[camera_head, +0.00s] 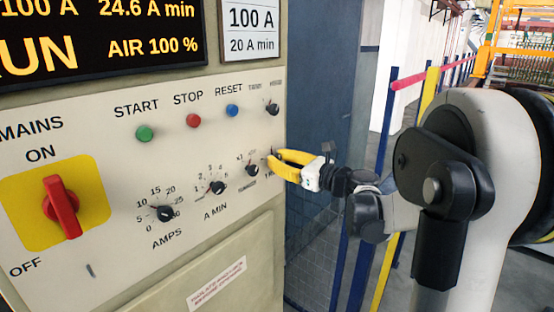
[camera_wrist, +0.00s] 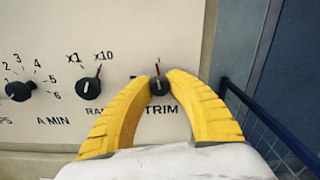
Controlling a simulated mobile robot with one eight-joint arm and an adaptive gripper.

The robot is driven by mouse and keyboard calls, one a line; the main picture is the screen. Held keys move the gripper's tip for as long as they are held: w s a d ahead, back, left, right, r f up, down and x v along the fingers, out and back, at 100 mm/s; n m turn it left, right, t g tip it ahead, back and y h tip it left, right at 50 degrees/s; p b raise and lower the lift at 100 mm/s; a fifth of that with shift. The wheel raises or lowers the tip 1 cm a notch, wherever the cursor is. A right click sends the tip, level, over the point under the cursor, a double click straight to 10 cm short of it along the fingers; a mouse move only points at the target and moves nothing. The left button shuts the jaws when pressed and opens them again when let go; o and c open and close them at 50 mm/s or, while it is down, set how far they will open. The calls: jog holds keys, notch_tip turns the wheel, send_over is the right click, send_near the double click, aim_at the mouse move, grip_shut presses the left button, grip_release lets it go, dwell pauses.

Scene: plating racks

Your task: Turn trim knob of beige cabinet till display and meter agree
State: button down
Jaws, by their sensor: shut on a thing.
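The beige cabinet (camera_head: 110,230) fills the left of the head view. Its trim knob (camera_wrist: 159,86) is a small black knob above the label TRIM in the wrist view. My gripper (camera_wrist: 160,80) has yellow fingers, shut on the trim knob from both sides. In the head view my gripper (camera_head: 280,165) covers most of that knob at the panel's right edge. The display (camera_head: 100,35) reads 100 A, 24.6 A min, RUN and AIR 100 %, with its left part cut off. I cannot make out a needle meter; a white plate (camera_head: 250,30) reads 100 A, 20 A min.
The range knob (camera_wrist: 89,89) is left of the trim knob, and the A MIN knob (camera_head: 217,187) and AMPS knob (camera_head: 165,213) lie further left. A red mains switch (camera_head: 62,208) is on yellow. START, STOP and RESET buttons sit above. Blue fence posts (camera_head: 382,140) stand right.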

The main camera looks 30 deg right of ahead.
jog(key=n, duration=0.5)
jog(key=shift+n, duration=2.4)
jog(key=c, duration=1.2)
grip_release()
jog(key=shift+c, duration=0.2)
jog(key=shift+s+d, duration=0.1)
jog(key=v, duration=1.2)
